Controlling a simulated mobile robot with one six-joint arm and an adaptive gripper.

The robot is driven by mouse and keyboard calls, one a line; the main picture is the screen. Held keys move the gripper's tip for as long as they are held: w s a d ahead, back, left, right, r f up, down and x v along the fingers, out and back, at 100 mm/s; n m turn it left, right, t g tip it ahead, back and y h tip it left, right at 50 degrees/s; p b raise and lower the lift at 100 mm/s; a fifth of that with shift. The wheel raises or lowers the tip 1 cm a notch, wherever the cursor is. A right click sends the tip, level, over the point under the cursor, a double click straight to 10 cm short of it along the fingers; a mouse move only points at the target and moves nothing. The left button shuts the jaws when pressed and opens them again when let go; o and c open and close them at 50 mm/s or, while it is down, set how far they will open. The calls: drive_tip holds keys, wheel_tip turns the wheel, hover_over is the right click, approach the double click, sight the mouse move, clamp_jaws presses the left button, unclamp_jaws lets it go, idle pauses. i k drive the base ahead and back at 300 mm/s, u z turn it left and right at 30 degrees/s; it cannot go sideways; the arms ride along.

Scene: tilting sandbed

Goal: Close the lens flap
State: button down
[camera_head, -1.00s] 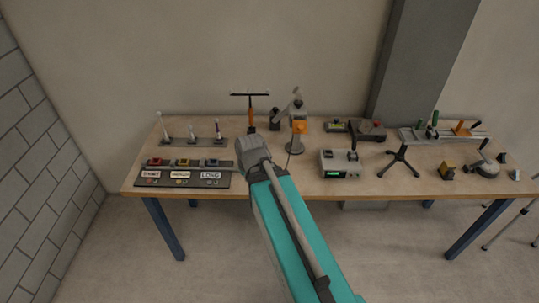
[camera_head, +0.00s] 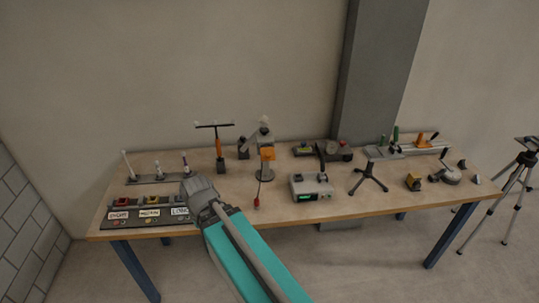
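No part can be clearly picked out as the lens flap. An orange-headed device (camera_head: 267,153) stands on a round base near the middle of the table, with a small grey unit (camera_head: 261,136) just behind it; whether either carries the flap is too small to tell. My arm, teal with a grey joint, reaches up from the bottom over the table's front left edge. My gripper cannot be made out; the arm's end may be hidden behind its own links.
The wooden table (camera_head: 230,185) holds a labelled button panel (camera_head: 115,217) at left, a grey box with a green display (camera_head: 311,186), a small black tripod (camera_head: 368,179) and several tools at right. A red-tipped cord (camera_head: 257,203) lies near the front edge. A tall tripod (camera_head: 518,185) stands right of the table.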

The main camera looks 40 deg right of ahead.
sight(267, 154)
drive_tip(key=z, duration=1.2)
drive_tip(key=k, duration=0.55)
drive_tip(key=u, duration=0.25)
drive_tip(key=i, duration=0.45)
